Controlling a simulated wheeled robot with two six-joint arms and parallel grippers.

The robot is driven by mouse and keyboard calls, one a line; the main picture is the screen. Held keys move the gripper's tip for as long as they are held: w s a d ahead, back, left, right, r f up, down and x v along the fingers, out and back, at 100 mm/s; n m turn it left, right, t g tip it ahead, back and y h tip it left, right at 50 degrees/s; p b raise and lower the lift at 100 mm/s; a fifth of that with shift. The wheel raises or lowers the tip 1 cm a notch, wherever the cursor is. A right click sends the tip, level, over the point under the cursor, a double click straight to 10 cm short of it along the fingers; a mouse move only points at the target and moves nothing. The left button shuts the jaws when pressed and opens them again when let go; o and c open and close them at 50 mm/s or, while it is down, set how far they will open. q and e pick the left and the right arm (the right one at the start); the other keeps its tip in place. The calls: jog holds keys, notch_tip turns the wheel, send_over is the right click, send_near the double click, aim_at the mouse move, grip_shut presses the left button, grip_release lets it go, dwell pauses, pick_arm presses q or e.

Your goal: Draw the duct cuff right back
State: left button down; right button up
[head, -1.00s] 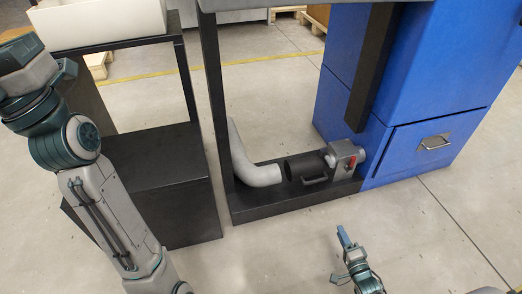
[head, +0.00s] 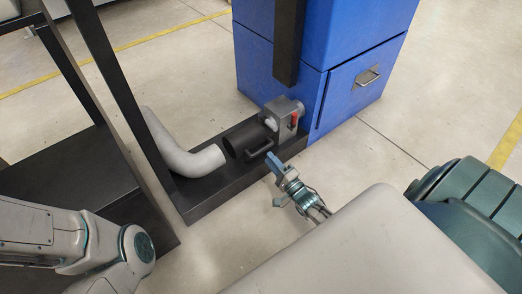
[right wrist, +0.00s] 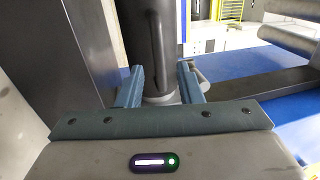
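The duct cuff (head: 242,138) is a black cylinder with a black bar handle (head: 258,150) on its near side. It lies low on the black base frame, between a grey elbow duct (head: 190,160) and a grey box fitting (head: 284,115) with a red lever. My right gripper (head: 272,162) is just in front of the handle. In the right wrist view, the two blue fingers of my right gripper (right wrist: 160,80) are spread apart, with the black cuff (right wrist: 135,35) and its handle ahead of them. Contact with the handle cannot be told. My left gripper is out of view.
The blue cabinet (head: 340,50) stands behind and right of the box fitting. A black upright post (head: 105,70) rises at the left end of the base frame (head: 205,203). A black stand (head: 70,172) is further left. Floor in front of the frame is clear.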

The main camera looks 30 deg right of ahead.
aim_at(262, 150)
jog(key=b+x, duration=0.1)
jog(key=x, duration=0.5)
jog(key=shift+b, duration=0.35)
jog(key=shift+s, duration=0.1)
grip_shut()
